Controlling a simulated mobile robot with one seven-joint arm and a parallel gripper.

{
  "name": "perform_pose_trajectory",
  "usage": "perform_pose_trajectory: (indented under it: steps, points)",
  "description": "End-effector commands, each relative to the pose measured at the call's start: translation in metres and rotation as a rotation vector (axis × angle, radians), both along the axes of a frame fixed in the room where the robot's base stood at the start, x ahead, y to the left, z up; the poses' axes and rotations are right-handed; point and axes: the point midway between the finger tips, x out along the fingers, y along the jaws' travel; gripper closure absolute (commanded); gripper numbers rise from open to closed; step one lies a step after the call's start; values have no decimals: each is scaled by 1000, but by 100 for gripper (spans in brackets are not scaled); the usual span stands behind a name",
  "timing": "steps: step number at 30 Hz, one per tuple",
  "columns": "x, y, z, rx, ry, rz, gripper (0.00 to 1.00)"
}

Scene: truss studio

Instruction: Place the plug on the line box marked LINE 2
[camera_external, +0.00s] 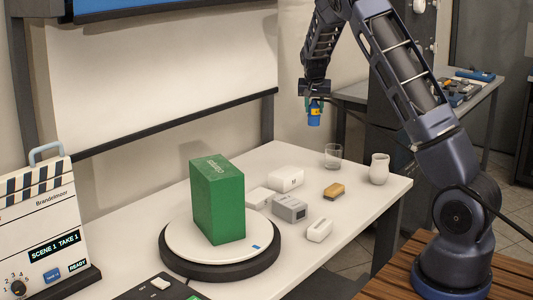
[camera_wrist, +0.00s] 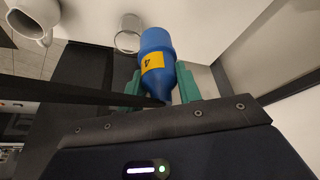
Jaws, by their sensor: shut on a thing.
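My gripper (camera_external: 314,97) is shut on a blue plug (camera_external: 314,116) with a yellow label, high above the back right of the table. The plug also shows in the wrist view (camera_wrist: 157,62) between the green fingers, with a dark mark like a 4 on its label. A grey box (camera_external: 289,209) and a white box (camera_external: 287,179) with a small dark mark stand mid-table, below and left of my gripper. A low white box (camera_external: 260,198) and a small white block (camera_external: 319,230) are near them. I cannot read LINE 2 on any of them.
A tall green box (camera_external: 217,200) stands on a round white turntable (camera_external: 185,240). A glass (camera_external: 333,156), a white mug (camera_external: 379,169) and a yellow-brown block (camera_external: 334,191) are at the right. A clapperboard (camera_external: 40,215) stands at the left. The table's right front is mostly clear.

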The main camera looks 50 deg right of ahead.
Motion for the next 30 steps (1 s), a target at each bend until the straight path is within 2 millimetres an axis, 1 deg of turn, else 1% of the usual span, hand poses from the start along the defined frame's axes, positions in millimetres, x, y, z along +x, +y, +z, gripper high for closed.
perform_pose_trajectory:
  steps: [2, 4, 5, 8, 11, 12, 14, 15, 17, 24, 27, 30]
  points:
    - [0, 3, 6, 0, -1, 6, 92]
    - [-1, 11, 11, 1, -1, 18, 92]
    - [-2, 16, 13, 1, -2, 27, 92]
    - [-7, 40, 21, 3, 0, 67, 92]
    - [-14, 71, 29, 4, 0, 123, 92]
    - [-17, 85, 32, 5, 0, 148, 92]
    - [-23, 105, 36, 5, 1, 187, 92]
    - [-27, 118, 38, 6, 2, 212, 92]
    - [-34, 137, 42, 5, 3, 250, 92]
    - [-66, 213, 54, 6, 2, 412, 92]
    - [-82, 241, 57, 6, 2, 479, 92]
    - [-95, 264, 59, 3, 0, 538, 92]
